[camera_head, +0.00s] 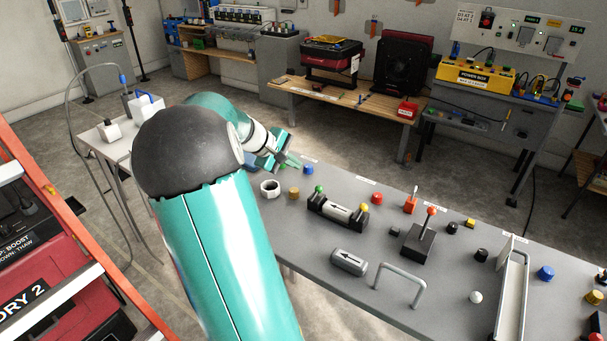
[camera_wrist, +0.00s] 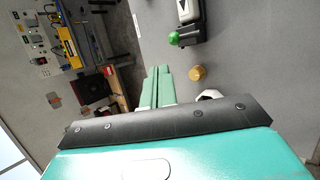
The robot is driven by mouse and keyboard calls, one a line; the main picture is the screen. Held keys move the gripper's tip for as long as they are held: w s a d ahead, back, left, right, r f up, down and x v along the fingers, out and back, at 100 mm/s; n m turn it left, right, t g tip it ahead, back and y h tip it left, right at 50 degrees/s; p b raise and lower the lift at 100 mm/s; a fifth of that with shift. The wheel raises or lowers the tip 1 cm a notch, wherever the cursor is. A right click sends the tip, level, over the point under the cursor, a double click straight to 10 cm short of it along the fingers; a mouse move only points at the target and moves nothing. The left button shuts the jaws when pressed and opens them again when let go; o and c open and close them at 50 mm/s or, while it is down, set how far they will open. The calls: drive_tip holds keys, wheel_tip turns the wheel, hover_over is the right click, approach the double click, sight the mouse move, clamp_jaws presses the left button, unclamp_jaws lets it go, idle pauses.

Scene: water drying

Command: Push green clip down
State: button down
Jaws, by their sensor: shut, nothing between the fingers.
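The green clip (camera_head: 320,189) is a small green knob at the left end of a black holder (camera_head: 338,210) with a pale cylinder in it, on the grey table. A yellow knob (camera_head: 363,209) sits at the holder's other end. In the wrist view the green clip (camera_wrist: 174,38) shows beyond my fingertips, slightly right. My gripper (camera_head: 294,162) is above the table's far left part, to the left of the clip and apart from it. Its green fingers (camera_wrist: 158,72) are together and empty in the wrist view.
A white nut (camera_head: 270,188), a brass knob (camera_head: 294,193) and a blue knob (camera_head: 308,169) stand near the holder. A joystick (camera_head: 420,235), a grey arrow block (camera_head: 349,262) and a metal handle (camera_head: 401,282) are farther right or nearer. Behind the table is open floor.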

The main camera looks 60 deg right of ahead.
drive_tip(key=shift+d+r+v, duration=0.1)
drive_tip(key=shift+d+v, duration=0.05)
drive_tip(key=shift+v, duration=0.7)
drive_tip(key=shift+d+r+v, duration=0.1)
drive_tip(key=shift+d+v, duration=0.05)
drive_tip(key=shift+v, duration=0.7)
drive_tip(key=w+a+r+t+y, duration=0.1)
drive_tip(key=w+a+t, duration=0.1)
drive_tip(key=a, duration=0.7)
drive_tip(key=w+a+r+n+t+y, duration=0.1)
drive_tip(key=w+a+t, duration=0.15)
drive_tip(key=a, duration=0.65)
drive_tip(key=w+a+r+t+y, duration=0.1)
drive_tip(key=w+a+r+t, duration=0.15)
drive_tip(key=a, duration=0.75)
drive_tip(key=s+a+n+t+y, duration=0.1)
drive_tip(key=s+a, duration=0.3)
drive_tip(key=a, duration=0.7)
drive_tip(key=s+a+n+t+y, duration=0.1)
drive_tip(key=s+a+t+y, duration=0.1)
drive_tip(key=a, duration=1)
drive_tip(key=shift+s+f+t+y, duration=0.3)
drive_tip(key=shift+s+y, duration=0.3)
drive_tip(key=shift+s, duration=0.5)
drive_tip(key=shift+d, duration=0.25)
